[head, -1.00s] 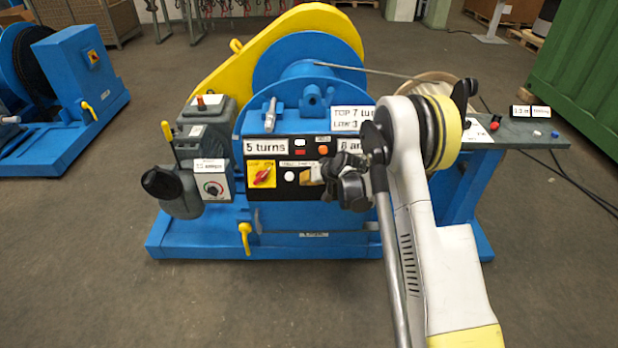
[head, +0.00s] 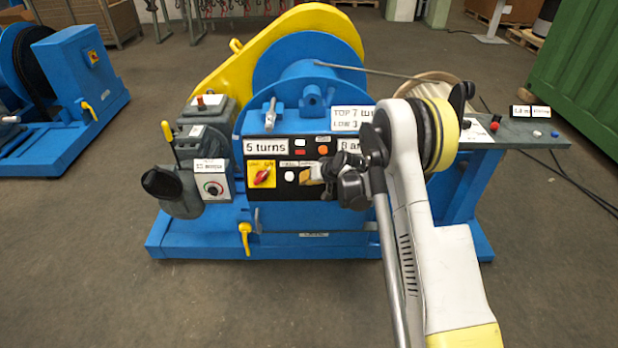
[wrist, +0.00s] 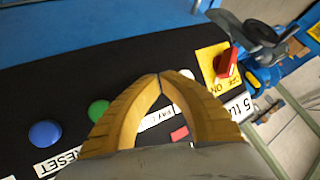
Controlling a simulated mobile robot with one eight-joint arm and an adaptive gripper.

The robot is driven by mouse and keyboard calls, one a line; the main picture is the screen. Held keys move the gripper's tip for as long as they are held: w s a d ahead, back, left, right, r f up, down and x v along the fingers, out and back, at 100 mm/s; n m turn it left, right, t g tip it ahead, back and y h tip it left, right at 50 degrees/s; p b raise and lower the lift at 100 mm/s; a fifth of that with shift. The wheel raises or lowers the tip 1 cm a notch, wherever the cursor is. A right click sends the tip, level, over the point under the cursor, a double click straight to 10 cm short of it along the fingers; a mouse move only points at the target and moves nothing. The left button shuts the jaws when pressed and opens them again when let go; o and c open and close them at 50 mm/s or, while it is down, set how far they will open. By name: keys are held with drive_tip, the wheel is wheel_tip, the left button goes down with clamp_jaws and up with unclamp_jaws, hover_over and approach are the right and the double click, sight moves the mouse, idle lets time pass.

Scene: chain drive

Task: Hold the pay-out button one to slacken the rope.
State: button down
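My gripper (wrist: 158,76) has tan fingers whose tips meet. It is shut and empty, with the tips low over the black control panel (wrist: 70,80). In the head view my gripper (head: 304,178) is at the panel's front, just right of a white button (head: 289,176). The wrist view shows this white button (wrist: 186,75) partly behind a finger. A label starting "PAY" (wrist: 156,118) shows between the fingers; a button by it would be hidden by the tips. I cannot tell whether they press it. The rope (head: 375,71) runs right from the blue drum (head: 310,70).
A green button (wrist: 98,109) and a blue button (wrist: 45,133) labelled RESET are beside the fingers. A red rotary switch (head: 262,176) sits on a yellow plate at the panel's left. A sign reads "5 turns" (head: 265,147). My arm covers the panel's right side.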

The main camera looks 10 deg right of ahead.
drive_tip(key=shift+w+d+f, duration=0.1)
drive_tip(key=shift+w+f, duration=0.15)
drive_tip(key=shift+w, duration=0.2)
idle(0.5)
drive_tip(key=shift+s+r, duration=0.1)
drive_tip(key=shift+s, duration=0.05)
idle(2.2)
drive_tip(key=shift+s+r, duration=0.35)
drive_tip(key=shift+s, duration=0.35)
drive_tip(key=shift+s+a+r+p, duration=0.1)
drive_tip(key=shift+s+a+r, duration=0.2)
drive_tip(key=shift+s, duration=0.45)
drive_tip(key=shift+s+a+r+p, duration=0.15)
drive_tip(key=shift+s+r, duration=0.3)
drive_tip(key=shift+s, duration=0.25)
drive_tip(key=shift+s+a+r+p, duration=0.1)
drive_tip(key=shift+s+a+r, duration=0.2)
drive_tip(key=shift+s, duration=0.45)
drive_tip(key=shift+d, duration=0.1)
